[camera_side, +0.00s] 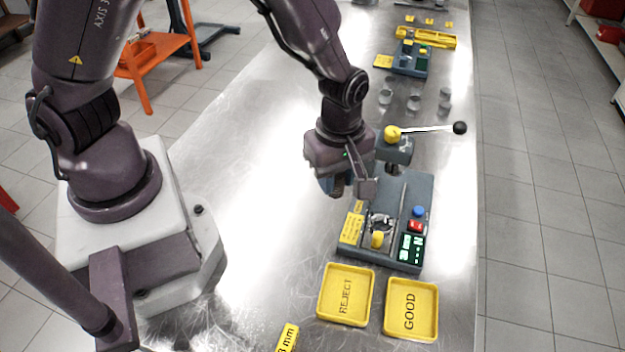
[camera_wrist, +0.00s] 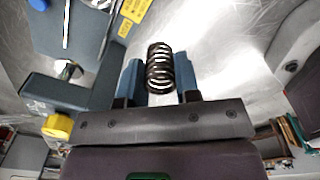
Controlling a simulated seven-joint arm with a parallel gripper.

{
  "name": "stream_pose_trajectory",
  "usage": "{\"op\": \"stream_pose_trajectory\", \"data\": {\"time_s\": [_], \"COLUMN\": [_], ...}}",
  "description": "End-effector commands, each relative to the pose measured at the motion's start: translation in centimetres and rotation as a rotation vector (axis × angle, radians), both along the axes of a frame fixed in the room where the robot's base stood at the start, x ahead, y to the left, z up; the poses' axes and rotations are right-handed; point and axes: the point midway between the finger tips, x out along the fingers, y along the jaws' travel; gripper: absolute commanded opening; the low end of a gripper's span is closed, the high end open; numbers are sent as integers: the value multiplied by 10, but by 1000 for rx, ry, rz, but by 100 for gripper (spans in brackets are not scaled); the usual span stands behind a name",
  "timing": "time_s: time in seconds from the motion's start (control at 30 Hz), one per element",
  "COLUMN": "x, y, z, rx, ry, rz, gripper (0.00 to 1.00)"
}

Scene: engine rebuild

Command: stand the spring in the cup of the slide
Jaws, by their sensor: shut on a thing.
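The spring (camera_wrist: 160,67) is a dark coil between the two blue fingers of my gripper (camera_wrist: 160,78) in the wrist view. My gripper is shut on it. In the side view my gripper (camera_side: 338,187) is above the bench, at the back left of the grey-blue test fixture (camera_side: 418,192), and the spring is mostly hidden there. The slide (camera_side: 381,221) appears as a metal part with a yellow knob (camera_side: 377,239) in the fixture's front channel. The inside of its cup cannot be made out. The spring is apart from the slide.
A press head (camera_side: 396,150) with a yellow hub and black-balled lever (camera_side: 460,128) stands at the fixture's back. Yellow REJECT (camera_side: 325,308) and GOOD (camera_side: 391,325) trays lie in front. Several metal cylinders stand behind (camera_side: 416,103). The bench left of the fixture is clear.

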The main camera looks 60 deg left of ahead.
Motion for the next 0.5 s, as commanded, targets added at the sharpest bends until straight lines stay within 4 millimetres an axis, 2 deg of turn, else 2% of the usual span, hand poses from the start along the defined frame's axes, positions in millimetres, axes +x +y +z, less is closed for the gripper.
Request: {"op": "stream_pose_trajectory", "data": {"time_s": [0.03, 0.1, 0.2, 0.37, 0.5], "x": [15, 32, 50, 65, 63], "y": [-8, -21, -38, -57, -58], "z": [-1, -1, 1, 8, 5], "rx": [2, -2, -9, -28, -31], "ry": [-6, -7, -7, -1, 17], "rz": [-15, -26, -35, -27, -2], "gripper": [7, 7, 7, 7, 7]}}
